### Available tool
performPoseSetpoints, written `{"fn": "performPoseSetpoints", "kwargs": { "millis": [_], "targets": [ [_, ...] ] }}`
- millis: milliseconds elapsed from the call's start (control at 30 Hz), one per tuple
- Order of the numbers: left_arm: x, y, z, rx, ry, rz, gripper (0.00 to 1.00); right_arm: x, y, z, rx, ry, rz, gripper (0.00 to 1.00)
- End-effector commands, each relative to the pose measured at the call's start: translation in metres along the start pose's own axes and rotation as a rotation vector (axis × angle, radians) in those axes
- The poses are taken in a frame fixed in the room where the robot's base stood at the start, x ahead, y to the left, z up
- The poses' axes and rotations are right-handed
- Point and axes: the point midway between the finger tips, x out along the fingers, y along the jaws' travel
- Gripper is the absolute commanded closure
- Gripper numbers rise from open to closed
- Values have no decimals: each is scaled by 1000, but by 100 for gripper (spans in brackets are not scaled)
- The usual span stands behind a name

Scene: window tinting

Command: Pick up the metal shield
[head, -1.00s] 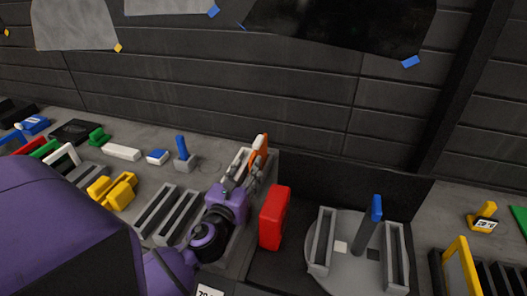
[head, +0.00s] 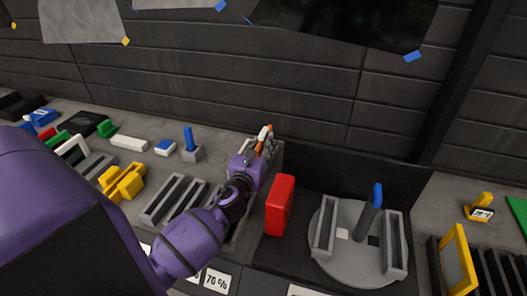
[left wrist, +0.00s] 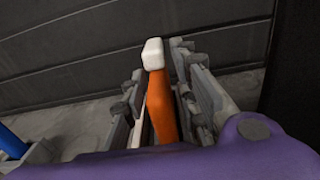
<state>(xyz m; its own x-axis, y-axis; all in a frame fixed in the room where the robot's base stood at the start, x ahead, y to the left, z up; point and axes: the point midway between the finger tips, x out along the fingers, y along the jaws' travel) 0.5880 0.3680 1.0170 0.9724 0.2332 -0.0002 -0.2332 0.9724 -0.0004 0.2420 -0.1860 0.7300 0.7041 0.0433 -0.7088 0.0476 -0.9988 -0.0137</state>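An orange handle with a white tip (head: 265,132) stands upright at the back of the bench, left of the dark divider. It also shows in the left wrist view (left wrist: 161,105). I see no clear metal plate; a thin pale strip shows beside the handle, and I cannot tell whether this is the metal shield. My left gripper (head: 262,143) is at the handle. In the left wrist view its fingers (left wrist: 160,85) stand apart on both sides of the orange handle, with a gap on the left. The handle's lower part is hidden by the gripper. My right gripper is not in view.
A red box (head: 279,205) stands just right of my left gripper. Right of it is a round grey plate (head: 347,268) with upright holders and a blue-topped post (head: 376,200). Grey slotted racks (head: 172,200) and yellow blocks (head: 121,182) are left. A dark wall rises behind.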

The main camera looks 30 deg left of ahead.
Motion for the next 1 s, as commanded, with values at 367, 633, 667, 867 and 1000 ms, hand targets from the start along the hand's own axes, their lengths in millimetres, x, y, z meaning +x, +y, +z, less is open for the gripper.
{"fn": "performPoseSetpoints", "kwargs": {
  "millis": [367, 633, 667, 867, 1000],
  "targets": [
    [0, 0, 1, 0, -1, 0, 100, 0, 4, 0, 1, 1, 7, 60],
    [0, 0, 5, 1, -4, 0, 100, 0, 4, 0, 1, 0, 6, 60],
    [0, 0, 7, 2, -5, 0, 100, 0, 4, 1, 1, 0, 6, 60],
    [0, 0, 28, 5, -6, -3, 100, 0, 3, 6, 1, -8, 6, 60],
    [-15, 6, 51, 5, -4, -2, 100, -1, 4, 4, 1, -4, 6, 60]
  ]
}}
